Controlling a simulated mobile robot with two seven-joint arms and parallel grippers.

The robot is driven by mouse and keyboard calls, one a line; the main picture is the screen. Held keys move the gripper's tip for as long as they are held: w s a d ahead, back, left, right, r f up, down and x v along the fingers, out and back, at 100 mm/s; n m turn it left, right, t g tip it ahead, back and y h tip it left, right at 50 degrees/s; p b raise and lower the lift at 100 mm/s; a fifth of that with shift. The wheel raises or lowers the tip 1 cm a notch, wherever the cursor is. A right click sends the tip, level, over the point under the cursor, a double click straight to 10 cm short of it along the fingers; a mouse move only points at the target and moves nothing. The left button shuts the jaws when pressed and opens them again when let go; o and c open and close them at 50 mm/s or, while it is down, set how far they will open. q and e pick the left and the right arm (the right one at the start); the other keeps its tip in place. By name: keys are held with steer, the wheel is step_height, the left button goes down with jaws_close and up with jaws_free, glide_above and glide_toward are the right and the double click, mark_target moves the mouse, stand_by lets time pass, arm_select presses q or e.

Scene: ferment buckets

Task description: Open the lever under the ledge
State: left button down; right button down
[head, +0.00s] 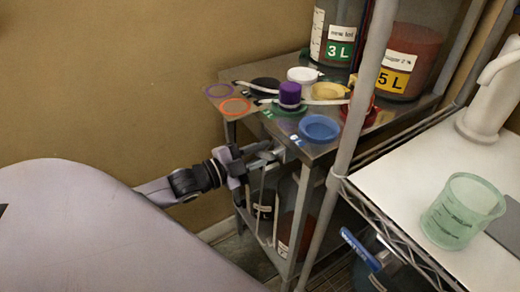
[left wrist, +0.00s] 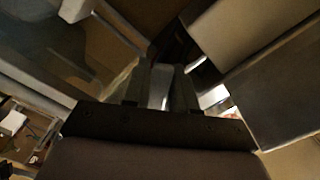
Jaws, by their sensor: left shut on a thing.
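My left gripper (head: 272,155) reaches in from the left to just below the front edge of the steel ledge (head: 318,152). Its fingers are shut on a pale metal piece, seemingly the lever (left wrist: 160,88), which shows between the two fingers in the left wrist view. In the head view the lever is mostly hidden by the gripper and the ledge's shadow, so its angle cannot be told. My right gripper is in neither view.
On the ledge stand a purple cap (head: 290,94), a blue dish (head: 320,128), coloured rings and labelled jars (head: 400,65). A post (head: 362,95) rises right of the gripper. A green beaker (head: 452,212) stands on the white shelf. Dark bottles (head: 290,225) stand below.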

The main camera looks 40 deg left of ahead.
arm_select(q)
steer(key=shift+s+d+f+n+p, duration=0.1)
steer(key=shift+d+f+n+p, duration=0.1)
steer(key=shift+n+p, duration=0.4)
steer(key=shift+s+d+f+n+p, duration=0.1)
steer(key=shift+d+f+n+p, duration=0.15)
steer(key=shift+n, duration=0.35)
steer(key=shift+s+d+f+n+p, duration=0.15)
steer(key=shift+n+p, duration=0.2)
steer(key=shift+n, duration=0.25)
steer(key=shift+s+d+f+n+p, duration=0.15)
steer(key=shift+d+n+p, duration=0.1)
steer(key=shift+n, duration=0.35)
steer(key=shift+w+d+f+n+p, duration=0.1)
steer(key=shift+d+n+p, duration=0.15)
steer(key=shift+n, duration=0.35)
steer(key=shift+s+d+f+n+p, duration=0.15)
steer(key=shift+n+p, duration=0.15)
steer(key=shift+n, duration=0.3)
steer(key=c, duration=1)
jaws_free()
steer(key=shift+f, duration=0.1)
steer(key=v, duration=0.7)
